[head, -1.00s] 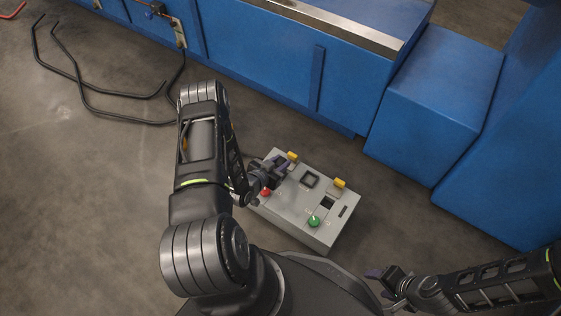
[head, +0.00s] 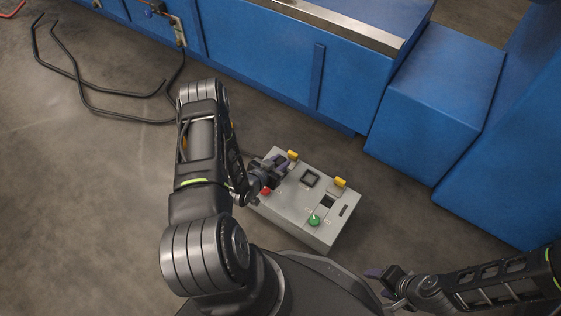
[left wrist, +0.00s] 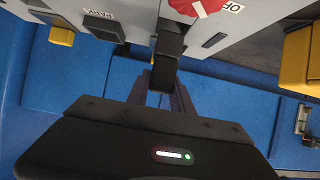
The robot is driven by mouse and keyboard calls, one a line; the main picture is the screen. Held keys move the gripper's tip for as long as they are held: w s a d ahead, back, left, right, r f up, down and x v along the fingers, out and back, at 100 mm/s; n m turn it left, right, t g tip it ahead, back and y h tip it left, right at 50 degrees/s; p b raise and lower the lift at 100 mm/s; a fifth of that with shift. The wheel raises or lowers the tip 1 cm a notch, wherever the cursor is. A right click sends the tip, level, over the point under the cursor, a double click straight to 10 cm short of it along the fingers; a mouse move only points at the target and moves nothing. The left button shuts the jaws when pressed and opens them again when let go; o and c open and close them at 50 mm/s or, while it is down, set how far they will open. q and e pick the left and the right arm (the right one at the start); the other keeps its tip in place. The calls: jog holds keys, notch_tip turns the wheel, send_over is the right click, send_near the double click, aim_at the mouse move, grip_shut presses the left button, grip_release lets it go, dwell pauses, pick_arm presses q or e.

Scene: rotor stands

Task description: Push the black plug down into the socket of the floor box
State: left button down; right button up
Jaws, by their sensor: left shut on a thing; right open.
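The grey floor box (head: 287,213) stands on the floor ahead of me. My left gripper (head: 280,163) is over the left part of its top. In the left wrist view that gripper (left wrist: 165,88) is shut on the black plug (left wrist: 167,47). The plug points at the box's face, between the dark PARK square (left wrist: 105,25) and the red knob (left wrist: 200,6). It meets or nearly meets the face; the socket mouth is hidden behind it, so I cannot tell how deep it sits. My right gripper (head: 380,278) is open and empty, near the lower right.
The box top also carries a green button (head: 314,221), a dark square (head: 310,178) and yellow blocks (head: 340,183). A blue machine base (head: 285,70) stands close behind the box. Black cable (head: 85,88) lies on the floor at left.

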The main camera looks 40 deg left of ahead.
pick_arm(q)
jog(key=shift+f, duration=0.15)
dwell(0.4)
jog(key=shift+f+b, duration=0.85)
jog(key=shift+b, duration=0.1)
jog(key=shift+f, duration=0.25)
jog(key=shift+f+b, duration=0.35)
jog(key=shift+b, duration=0.2)
jog(key=shift+f+b, duration=0.45)
jog(key=shift+b, duration=0.05)
dwell(1.0)
jog(key=c, duration=1.1)
grip_release()
jog(key=shift+o, duration=0.2)
